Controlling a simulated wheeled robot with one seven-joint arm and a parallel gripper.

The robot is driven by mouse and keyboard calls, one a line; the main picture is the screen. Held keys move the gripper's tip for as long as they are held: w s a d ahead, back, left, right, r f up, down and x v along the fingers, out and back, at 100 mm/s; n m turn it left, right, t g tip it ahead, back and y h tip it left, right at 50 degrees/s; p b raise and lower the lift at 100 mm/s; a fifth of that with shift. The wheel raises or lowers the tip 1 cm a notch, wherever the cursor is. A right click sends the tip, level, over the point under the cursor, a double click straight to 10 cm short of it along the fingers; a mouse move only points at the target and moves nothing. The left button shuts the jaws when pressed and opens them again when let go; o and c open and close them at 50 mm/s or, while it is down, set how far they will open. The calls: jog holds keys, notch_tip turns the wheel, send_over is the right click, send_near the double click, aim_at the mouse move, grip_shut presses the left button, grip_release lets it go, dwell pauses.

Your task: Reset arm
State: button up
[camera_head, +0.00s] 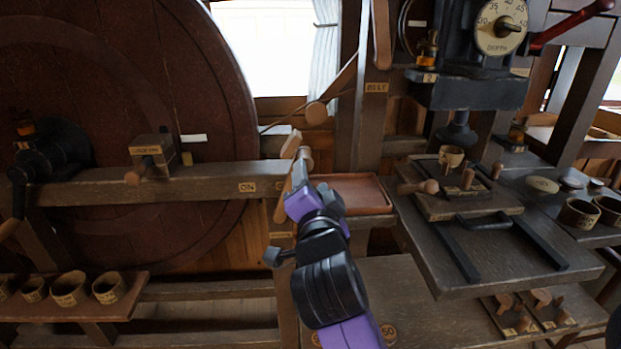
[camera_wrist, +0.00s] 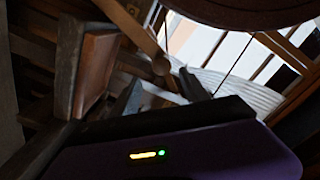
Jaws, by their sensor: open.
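My gripper (camera_head: 313,180) is purple and black with grey fingers. It is raised in the middle of the head view, in front of a wooden lever (camera_head: 287,195) beside the ON label (camera_head: 247,187). In the wrist view its two dark fingertips (camera_wrist: 162,90) stand apart. A round wooden knob (camera_wrist: 160,67) shows beyond the gap between them. The gripper is open and I see nothing held in it. Whether a finger touches the lever or its knob I cannot tell. The gripper hides part of the lever and the beam end.
A reddish tray (camera_head: 355,192) lies just right of the gripper. A large dark wheel (camera_head: 120,90) fills the left. A press with a depth dial (camera_head: 501,27) stands right, above a workbench (camera_head: 480,270). Several cups stand on a low shelf (camera_head: 125,300) at left.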

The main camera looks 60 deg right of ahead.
dwell(0.6)
jog(key=w+a+r+n+t+y, duration=0.3)
jog(key=a+n+t, duration=0.35)
jog(key=n, duration=0.25)
jog(key=s+a+f+n+t+y+p, duration=0.15)
jog(key=s+a+f+n+y, duration=0.25)
jog(key=a+f+n+y, duration=0.55)
jog(key=s+a+f+g, duration=0.1)
jog(key=s+a+f, duration=0.2)
jog(key=s, duration=0.5)
jog(key=s+a+f+n+g+y+p, duration=0.1)
jog(key=s+a+f, duration=0.2)
jog(key=s, duration=0.5)
jog(key=s+a+f+n+g+p, duration=0.1)
jog(key=s+a+f, duration=0.3)
jog(key=s, duration=0.4)
jog(key=shift+s+g+y, duration=0.3)
jog(key=shift+g+y, duration=0.05)
jog(key=shift+g, duration=0.25)
